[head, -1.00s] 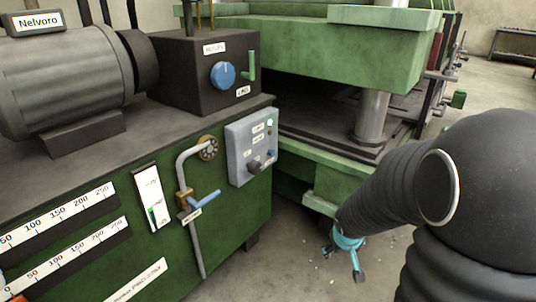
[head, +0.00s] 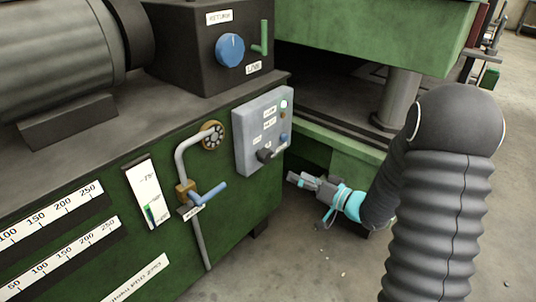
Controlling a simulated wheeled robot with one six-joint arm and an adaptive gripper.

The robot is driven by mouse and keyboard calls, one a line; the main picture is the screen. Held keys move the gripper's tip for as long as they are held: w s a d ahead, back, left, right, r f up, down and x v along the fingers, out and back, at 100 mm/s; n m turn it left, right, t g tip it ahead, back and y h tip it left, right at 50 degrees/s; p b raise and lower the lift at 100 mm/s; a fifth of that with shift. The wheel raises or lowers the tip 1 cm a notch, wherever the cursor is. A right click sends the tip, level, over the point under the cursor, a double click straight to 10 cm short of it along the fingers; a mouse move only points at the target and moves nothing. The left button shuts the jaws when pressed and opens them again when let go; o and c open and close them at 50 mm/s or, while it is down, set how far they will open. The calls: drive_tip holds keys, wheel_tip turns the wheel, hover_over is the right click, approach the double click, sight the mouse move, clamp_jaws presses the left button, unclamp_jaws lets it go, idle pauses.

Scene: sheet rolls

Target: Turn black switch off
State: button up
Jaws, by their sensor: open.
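The black switch (head: 268,154) sits low on the grey control panel (head: 250,148), which is mounted on the front of the green machine cabinet. Its handle points to the right. The panel also carries a whitish round lamp, a small brown-yellow part and a small blue button (head: 284,137). My gripper (head: 296,178), grey fingers with a turquoise wrist, is open and empty. It points left, to the lower right of the switch and apart from it. The small finger details are hard to make out.
A pipe with a blue-handled valve (head: 208,194) stands out left of the panel. A blue knob (head: 230,50) and green lever (head: 262,38) are on the dark box above. The green press (head: 370,45) stands behind my gripper. Floor at the right is clear.

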sight(269, 158)
drive_tip(key=shift+m, duration=0.4)
drive_tip(key=x, duration=0.8)
drive_tip(key=r+x, duration=0.1)
drive_tip(key=x, duration=0.4)
drive_tip(key=shift+w+d+p, duration=0.3)
drive_tip(key=shift+w+p, duration=0.05)
drive_tip(key=shift+w, duration=0.1)
drive_tip(key=c, duration=1.2)
drive_tip(key=shift+a+r, duration=0.1)
